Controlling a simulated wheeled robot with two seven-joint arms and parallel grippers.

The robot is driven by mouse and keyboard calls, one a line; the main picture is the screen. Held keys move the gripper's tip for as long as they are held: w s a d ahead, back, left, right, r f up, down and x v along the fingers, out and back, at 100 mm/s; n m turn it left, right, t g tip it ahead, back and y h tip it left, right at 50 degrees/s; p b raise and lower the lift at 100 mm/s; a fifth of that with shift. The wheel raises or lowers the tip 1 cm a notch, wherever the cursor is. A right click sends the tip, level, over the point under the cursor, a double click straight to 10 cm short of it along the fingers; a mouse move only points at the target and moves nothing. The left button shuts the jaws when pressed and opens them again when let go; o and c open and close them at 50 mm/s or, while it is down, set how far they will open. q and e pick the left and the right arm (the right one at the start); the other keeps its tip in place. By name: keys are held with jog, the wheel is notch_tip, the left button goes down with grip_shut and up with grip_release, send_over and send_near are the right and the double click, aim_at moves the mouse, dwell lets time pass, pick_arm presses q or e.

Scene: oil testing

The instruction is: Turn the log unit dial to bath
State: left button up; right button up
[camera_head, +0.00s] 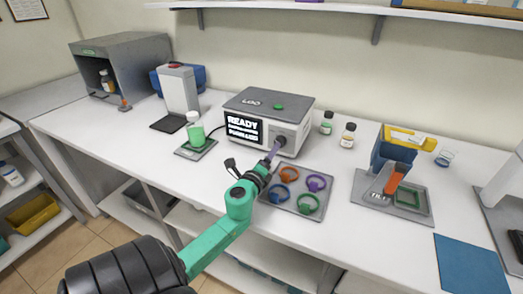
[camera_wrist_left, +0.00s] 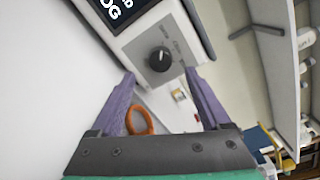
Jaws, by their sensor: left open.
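The log unit (camera_head: 268,118) is a white and grey box with a dark screen reading "READY". Its black dial (camera_wrist_left: 159,58) sits on a grey panel on the front face, seen in the left wrist view. The dial's labels are too blurred to read surely. My left gripper (camera_head: 277,150) is in front of the dial side of the unit. In the left wrist view its purple fingers (camera_wrist_left: 160,95) are spread apart and empty, with the dial beyond and between them, apparently not touched. My right gripper is not in view.
A grey tray (camera_head: 290,209) with coloured rings lies just in front of the unit. A blue mat (camera_head: 470,265) lies at the right.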

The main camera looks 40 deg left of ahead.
pick_arm(q)
jog(key=b+v, duration=0.1)
jog(key=v, duration=0.6)
jog(key=shift+s+d, duration=0.15)
jog(key=shift+s, duration=0.25)
jog(key=shift+s+d+r, duration=0.1)
jog(key=shift+s, duration=0.1)
